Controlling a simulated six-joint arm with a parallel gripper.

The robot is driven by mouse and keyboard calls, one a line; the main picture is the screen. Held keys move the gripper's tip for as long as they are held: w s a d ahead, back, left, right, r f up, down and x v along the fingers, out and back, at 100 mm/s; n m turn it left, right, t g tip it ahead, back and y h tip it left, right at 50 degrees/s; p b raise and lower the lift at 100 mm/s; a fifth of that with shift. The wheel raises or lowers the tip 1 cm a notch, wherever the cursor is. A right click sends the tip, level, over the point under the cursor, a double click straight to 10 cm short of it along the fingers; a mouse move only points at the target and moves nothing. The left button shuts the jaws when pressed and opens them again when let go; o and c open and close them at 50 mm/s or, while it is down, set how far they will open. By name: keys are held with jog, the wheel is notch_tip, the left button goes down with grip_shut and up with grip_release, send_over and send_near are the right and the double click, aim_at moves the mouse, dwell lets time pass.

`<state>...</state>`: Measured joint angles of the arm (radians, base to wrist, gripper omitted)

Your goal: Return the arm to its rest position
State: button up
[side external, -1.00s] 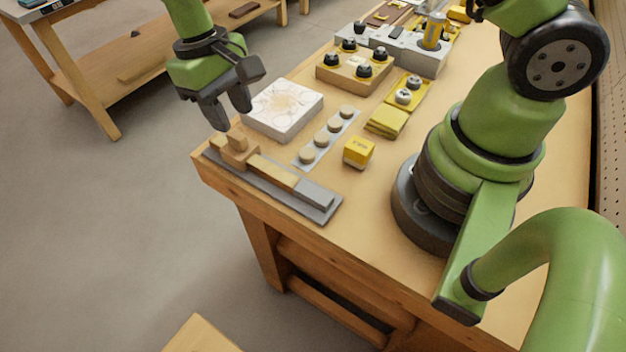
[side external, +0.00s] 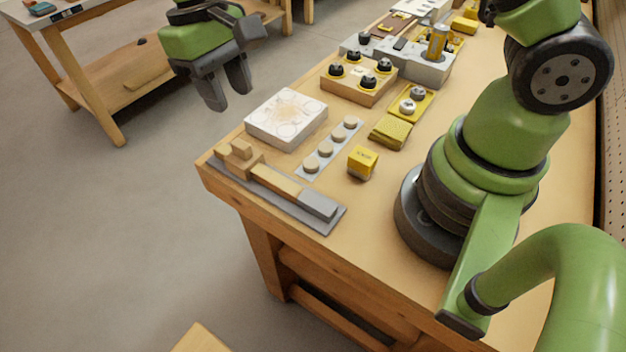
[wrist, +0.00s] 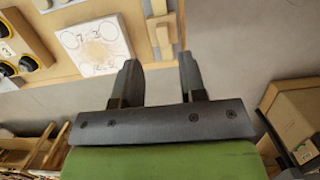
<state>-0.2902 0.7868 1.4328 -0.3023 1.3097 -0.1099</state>
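My gripper (side external: 227,97) is open and empty. In the side external view it hangs in the air past the far left edge of the workbench (side external: 285,182), fingers pointing down. In the wrist view my gripper (wrist: 159,62) shows two separated fingers with nothing between them. The bench edge and grey floor lie beyond the fingers. A white square plate with printed circles (side external: 286,117) lies on the bench to the right of my gripper, apart from it. The plate also shows at the upper left of the wrist view (wrist: 95,45).
A slider with a wooden handle (side external: 240,158) on a grey rail lies along the front edge. A button strip (side external: 329,147), yellow cube (side external: 363,162), yellow block (side external: 390,131), knob box (side external: 355,85) and grey unit (side external: 422,68) occupy the bench. A second table (side external: 130,75) stands behind.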

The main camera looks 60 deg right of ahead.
jog(key=s+d+r+m+t+y, duration=0.1)
jog(key=s+d+r+t, duration=0.2)
jog(key=r, duration=0.4)
jog(key=s+d+r+m+t+y, duration=0.1)
jog(key=s+d+r, duration=0.1)
jog(key=s+r, duration=0.35)
jog(key=s+d+r+m+t, duration=0.2)
jog(key=s+t, duration=0.3)
jog(key=s, duration=0.5)
jog(key=shift+d+r, duration=0.55)
jog(key=shift+r, duration=0.3)
